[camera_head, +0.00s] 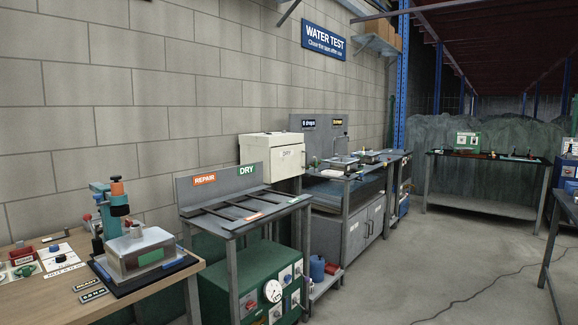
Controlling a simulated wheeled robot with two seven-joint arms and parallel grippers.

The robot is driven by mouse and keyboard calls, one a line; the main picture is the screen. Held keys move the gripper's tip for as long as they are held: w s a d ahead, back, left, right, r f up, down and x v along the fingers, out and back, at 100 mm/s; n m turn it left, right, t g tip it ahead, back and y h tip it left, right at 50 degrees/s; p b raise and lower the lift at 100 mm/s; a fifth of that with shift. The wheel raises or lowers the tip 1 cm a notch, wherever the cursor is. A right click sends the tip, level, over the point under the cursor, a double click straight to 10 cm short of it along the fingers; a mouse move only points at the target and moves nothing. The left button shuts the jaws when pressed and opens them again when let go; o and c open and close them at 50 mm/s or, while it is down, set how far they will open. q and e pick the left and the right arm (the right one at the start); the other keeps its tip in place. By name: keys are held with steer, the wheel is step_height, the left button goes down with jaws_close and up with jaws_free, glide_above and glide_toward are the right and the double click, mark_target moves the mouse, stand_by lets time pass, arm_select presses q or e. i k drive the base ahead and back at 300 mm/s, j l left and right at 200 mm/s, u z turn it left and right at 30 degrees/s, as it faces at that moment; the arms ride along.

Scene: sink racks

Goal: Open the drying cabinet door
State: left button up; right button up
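Neither of my grippers shows in the head view.
A grey rack bench (240,212) with a "REPAIR" sign (204,180) stands in front of the cabinet, above a green machine with a gauge (272,291). A wooden bench (75,300) is at left. A sink unit (345,190) stands beyond. Floor (430,270) at right is mostly clear, with a cable.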

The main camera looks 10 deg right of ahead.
mark_target(285, 161)
steer(key=i+l+z, duration=0.4)
steer(key=i, duration=0.15)
steer(key=i+z, duration=0.45)
steer(key=i, duration=0.15)
steer(key=i+z, duration=0.1)
steer(key=i, duration=0.8)
steer(key=i+z, duration=0.15)
steer(key=i, duration=0.8)
steer(key=i+l, duration=0.1)
steer(key=i, duration=1.2)
